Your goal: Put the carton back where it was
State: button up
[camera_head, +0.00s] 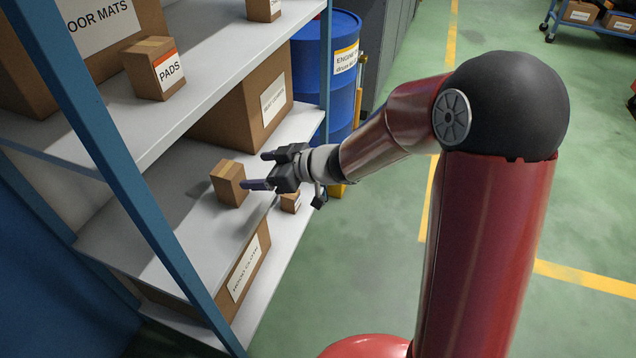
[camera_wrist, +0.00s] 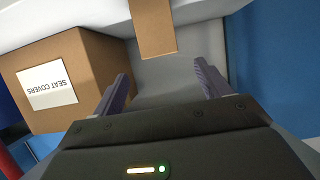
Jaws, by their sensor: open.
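A small plain brown carton (camera_head: 228,184) stands upright on the grey middle shelf (camera_head: 150,215) of the rack. My gripper (camera_head: 254,171) reaches in from the right, just in front of it. In the wrist view, the fingers of my gripper (camera_wrist: 162,74) are spread wide with nothing between them. The carton (camera_wrist: 153,28) shows beyond the fingertips, roughly centred between them, cut off by the top edge. I see a gap of bare shelf between the carton and the fingers.
A large seat covers box (camera_wrist: 70,80) stands close by on the left in the wrist view. A hood cloth box (camera_head: 243,275) and another small carton (camera_head: 291,203) sit lower down. The upper shelf (camera_head: 190,80) overhangs, holding a pads box (camera_head: 153,70). A blue rack post (camera_head: 130,190) and drum (camera_head: 325,75) flank the shelves.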

jog(key=s+d+r+m+t+h, duration=0.1)
jog(key=d+r+m+t+h, duration=0.35)
jog(key=d, duration=0.55)
jog(key=s+d+r+m+t+h, duration=0.15)
jog(key=d+r+m+h, duration=0.25)
jog(key=d+r+h, duration=0.5)
jog(key=s+d+f+m+g, duration=0.2)
jog(key=s+d+g, duration=0.1)
jog(key=s, duration=0.7)
jog(key=s+d+f+m+g, duration=0.2)
jog(key=s+d+m, duration=0.1)
jog(key=s, duration=0.8)
jog(key=shift+s+f+g+y, duration=0.3)
jog(key=shift+f+g+y, duration=0.1)
jog(key=shift+y, duration=0.05)
